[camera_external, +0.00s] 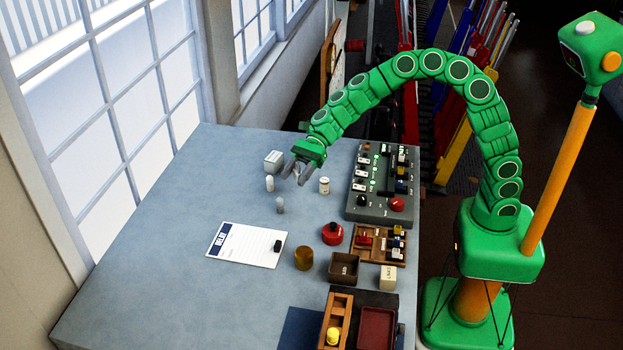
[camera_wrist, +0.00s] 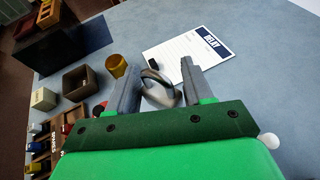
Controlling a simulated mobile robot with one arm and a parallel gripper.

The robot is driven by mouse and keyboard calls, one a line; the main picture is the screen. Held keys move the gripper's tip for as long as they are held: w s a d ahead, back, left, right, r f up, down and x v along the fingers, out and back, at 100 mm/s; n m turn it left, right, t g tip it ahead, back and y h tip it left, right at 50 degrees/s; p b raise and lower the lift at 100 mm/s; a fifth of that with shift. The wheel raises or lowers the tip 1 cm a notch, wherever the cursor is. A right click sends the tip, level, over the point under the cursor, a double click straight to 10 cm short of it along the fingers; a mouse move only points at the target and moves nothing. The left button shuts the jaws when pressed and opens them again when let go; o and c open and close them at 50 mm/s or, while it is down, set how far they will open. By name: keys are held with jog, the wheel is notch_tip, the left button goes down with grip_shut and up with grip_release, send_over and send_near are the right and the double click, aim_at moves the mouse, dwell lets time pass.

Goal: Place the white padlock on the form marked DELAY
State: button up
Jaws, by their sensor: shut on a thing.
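My gripper (camera_wrist: 160,85) is shut on a pale grey padlock with a curved shackle (camera_wrist: 163,96), seen between the two grey fingers in the wrist view. It looks grey-white in shade, and the dark bracket hides its lower part. In the external view my gripper (camera_external: 292,172) is over the back of the table, and the padlock cannot be made out clearly there. The form marked DELAY (camera_external: 240,252) lies flat on the table, nearer the front and to the left of my gripper. It also shows beyond the fingers in the wrist view (camera_wrist: 208,53).
A black item (camera_external: 277,246) lies on the form's right edge. A white box (camera_external: 273,160) and small pale pieces (camera_external: 270,183) (camera_external: 280,205) (camera_external: 324,186) stand near my gripper. A red button (camera_external: 332,233), amber cylinder (camera_external: 303,257) and control panel (camera_external: 367,207) are right. The left table is clear.

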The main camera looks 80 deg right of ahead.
jog(key=a+n+g, duration=0.2)
jog(key=a, duration=0.9)
send_over(246, 246)
jog(key=shift+y, duration=0.3)
jog(key=shift+s+f, duration=0.1)
jog(key=shift+f, duration=4.6)
jog(key=shift+f, duration=1.7)
jog(key=shift+f, duration=0.15)
jog(key=o, duration=1.1)
